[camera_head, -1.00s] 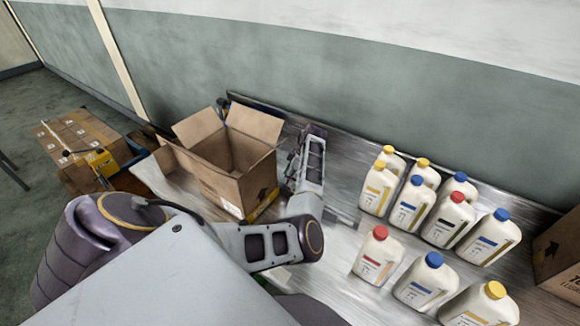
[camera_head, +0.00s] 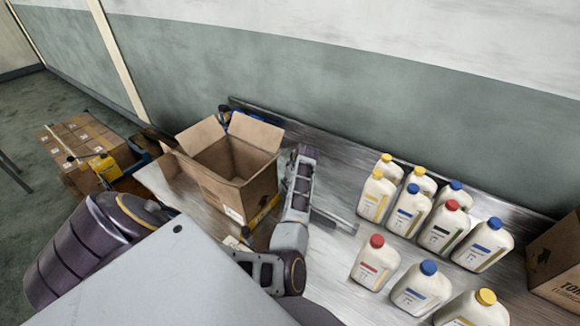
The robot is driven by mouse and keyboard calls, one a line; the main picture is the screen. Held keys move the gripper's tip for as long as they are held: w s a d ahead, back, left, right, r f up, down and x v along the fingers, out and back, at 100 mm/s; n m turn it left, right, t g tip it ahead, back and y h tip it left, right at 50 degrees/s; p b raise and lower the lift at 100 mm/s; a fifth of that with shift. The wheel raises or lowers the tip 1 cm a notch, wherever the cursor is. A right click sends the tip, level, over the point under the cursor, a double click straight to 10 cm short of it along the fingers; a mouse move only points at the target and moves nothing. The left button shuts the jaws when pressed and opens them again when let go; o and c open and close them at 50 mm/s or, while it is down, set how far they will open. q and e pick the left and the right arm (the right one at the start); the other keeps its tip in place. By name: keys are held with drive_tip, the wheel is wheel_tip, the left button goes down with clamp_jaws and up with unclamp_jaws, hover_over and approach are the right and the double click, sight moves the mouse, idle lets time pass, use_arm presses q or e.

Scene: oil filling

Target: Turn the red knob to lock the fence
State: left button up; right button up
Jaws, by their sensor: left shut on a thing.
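No red knob shows clearly, and I cannot pick out a fence. My left arm comes in from the lower left, and its outer part points up and away beside the open cardboard box. My left gripper (camera_head: 303,155) is at the far end of that arm, just right of the box, above the metal table (camera_head: 335,170). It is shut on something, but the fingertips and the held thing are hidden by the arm. My right gripper is not in view.
The open cardboard box (camera_head: 236,188) stands left of my arm. Several white bottles (camera_head: 375,262) with coloured caps stand on the right. Another carton (camera_head: 556,262) is at the right edge. A stack of cartons (camera_head: 85,145) is at the left. The wall rises behind the table.

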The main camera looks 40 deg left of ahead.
use_arm(q)
drive_tip(key=shift+s+m+t, duration=0.1)
drive_tip(key=shift+m+t, duration=0.8)
drive_tip(key=shift+m, duration=1.3)
drive_tip(key=o, duration=1)
drive_tip(key=shift+h, duration=0.3)
drive_tip(key=shift+n, duration=0.4)
